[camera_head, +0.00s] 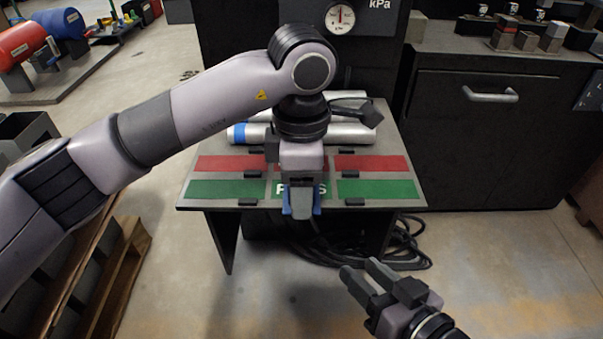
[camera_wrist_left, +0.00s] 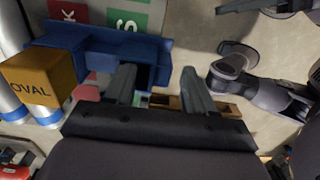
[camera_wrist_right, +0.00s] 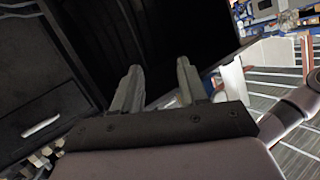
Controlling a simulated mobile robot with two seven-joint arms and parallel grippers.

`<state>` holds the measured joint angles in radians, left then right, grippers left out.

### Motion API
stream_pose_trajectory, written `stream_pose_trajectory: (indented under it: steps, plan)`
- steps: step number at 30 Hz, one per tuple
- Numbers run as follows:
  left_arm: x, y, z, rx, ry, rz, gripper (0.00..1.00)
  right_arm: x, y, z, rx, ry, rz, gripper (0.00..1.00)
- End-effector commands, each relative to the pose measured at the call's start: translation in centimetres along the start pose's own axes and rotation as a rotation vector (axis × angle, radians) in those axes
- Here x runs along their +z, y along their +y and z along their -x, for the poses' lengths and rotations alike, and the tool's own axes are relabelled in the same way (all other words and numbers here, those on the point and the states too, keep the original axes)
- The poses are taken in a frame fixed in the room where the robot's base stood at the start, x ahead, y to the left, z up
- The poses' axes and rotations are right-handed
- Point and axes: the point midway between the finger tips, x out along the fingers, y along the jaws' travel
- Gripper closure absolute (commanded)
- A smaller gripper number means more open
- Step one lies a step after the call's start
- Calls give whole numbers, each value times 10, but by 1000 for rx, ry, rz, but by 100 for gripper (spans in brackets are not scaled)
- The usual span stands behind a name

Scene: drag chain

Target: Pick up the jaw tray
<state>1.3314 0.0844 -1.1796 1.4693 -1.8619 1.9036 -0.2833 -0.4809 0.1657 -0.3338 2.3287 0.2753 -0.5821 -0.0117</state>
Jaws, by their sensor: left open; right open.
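A blue tray-like part (camera_wrist_left: 100,42), which I take for the jaw tray, shows in the left wrist view, with a yellow-orange block (camera_wrist_left: 40,82) marked "OVAL" at its left end. In the head view only bits of blue (camera_head: 317,203) show around my left gripper (camera_head: 302,207), which hides the rest. My left gripper is open over the green row of the table. In the left wrist view the tray's right end lies between its fingers (camera_wrist_left: 158,75); I cannot tell whether they touch it. My right gripper (camera_head: 358,267) is open and empty, in front of the table.
The small table (camera_head: 190,205) has red and green panels with dark clips. Silver cylinders (camera_head: 350,133) lie at its back, below a gauge (camera_head: 340,18). Black cables (camera_head: 400,250) lie on the floor beneath. A dark cabinet (camera_head: 490,130) stands right; a wooden pallet (camera_head: 120,265) is left.

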Motion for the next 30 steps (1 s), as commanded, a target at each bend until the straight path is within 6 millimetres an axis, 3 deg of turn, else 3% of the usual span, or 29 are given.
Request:
stream_pose_trajectory:
  steps: [1, 6, 20, 26, 30]
  plan:
    - [0, 0, 0, 0, 0, 0, 46, 3, 0, 1, 1, -7, -4, 57]
    - [0, 0, 0, 0, 0, 1, 100, 6, 1, 1, 3, -16, -7, 57]
    - [0, 1, 5, 3, -1, 1, 100, 5, 1, 0, 4, -17, -13, 57]
    - [0, 1, 28, 5, -3, 1, 100, 1, -4, 0, -11, -31, -39, 57]
    - [0, 1, 60, 6, -3, 2, 100, -2, -7, -2, -16, -51, -60, 57]
